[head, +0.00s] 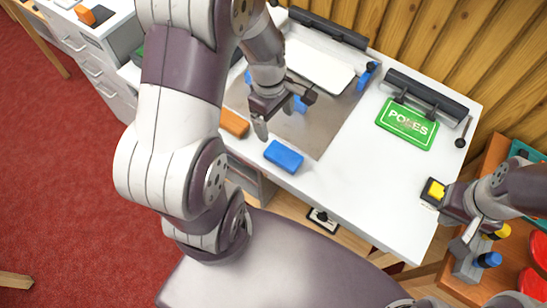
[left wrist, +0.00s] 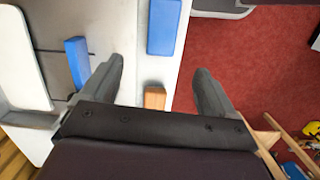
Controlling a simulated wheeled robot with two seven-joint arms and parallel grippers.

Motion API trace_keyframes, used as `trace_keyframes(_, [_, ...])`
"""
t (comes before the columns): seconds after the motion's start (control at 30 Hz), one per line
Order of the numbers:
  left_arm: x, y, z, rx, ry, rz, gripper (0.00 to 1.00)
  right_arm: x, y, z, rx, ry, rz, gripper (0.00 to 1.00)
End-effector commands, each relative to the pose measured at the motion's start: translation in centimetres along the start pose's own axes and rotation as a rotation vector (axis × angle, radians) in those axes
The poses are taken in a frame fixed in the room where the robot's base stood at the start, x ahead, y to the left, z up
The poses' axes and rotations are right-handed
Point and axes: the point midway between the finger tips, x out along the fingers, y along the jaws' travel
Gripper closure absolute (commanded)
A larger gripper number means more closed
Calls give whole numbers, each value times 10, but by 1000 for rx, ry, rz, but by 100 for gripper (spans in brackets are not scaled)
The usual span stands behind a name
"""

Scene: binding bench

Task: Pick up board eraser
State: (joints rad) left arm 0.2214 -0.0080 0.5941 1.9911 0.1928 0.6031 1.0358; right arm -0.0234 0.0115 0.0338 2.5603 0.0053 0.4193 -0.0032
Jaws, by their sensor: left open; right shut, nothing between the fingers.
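Several small blocks could be the board eraser; I cannot tell which for sure. A blue block (head: 283,156) lies flat near the bench's front edge; the left wrist view shows it (left wrist: 163,27) beyond the fingertips. An orange block (head: 234,122) lies to its left, and in the left wrist view it (left wrist: 154,97) appears between the fingers. A yellow-and-black block (head: 435,191) lies at the bench's right end. My left gripper (head: 285,114) is open and empty above the bench, also seen in the left wrist view (left wrist: 160,82). My right gripper (head: 465,242) is shut and empty near the yellow block.
The white bench (head: 365,188) carries a grey plate (head: 318,130), a white board (head: 318,68) with blue blocks at its edges, and a green sign (head: 407,123) beside a dark clamp bar (head: 425,92). Red round items (head: 533,283) sit on a wooden surface at right.

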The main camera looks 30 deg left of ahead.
Motion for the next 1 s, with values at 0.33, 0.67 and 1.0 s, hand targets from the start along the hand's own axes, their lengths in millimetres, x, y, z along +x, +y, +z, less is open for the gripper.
trace_keyframes(0.33, [72,0,-2,-78,-9,-5,12,8,0,0,0,2,0,100])
trace_keyframes(0.67, [123,-2,5,-75,-8,-5,12,14,0,1,0,2,0,100])
trace_keyframes(1.0, [127,-1,5,-75,-8,-3,34,14,0,1,0,2,0,100])
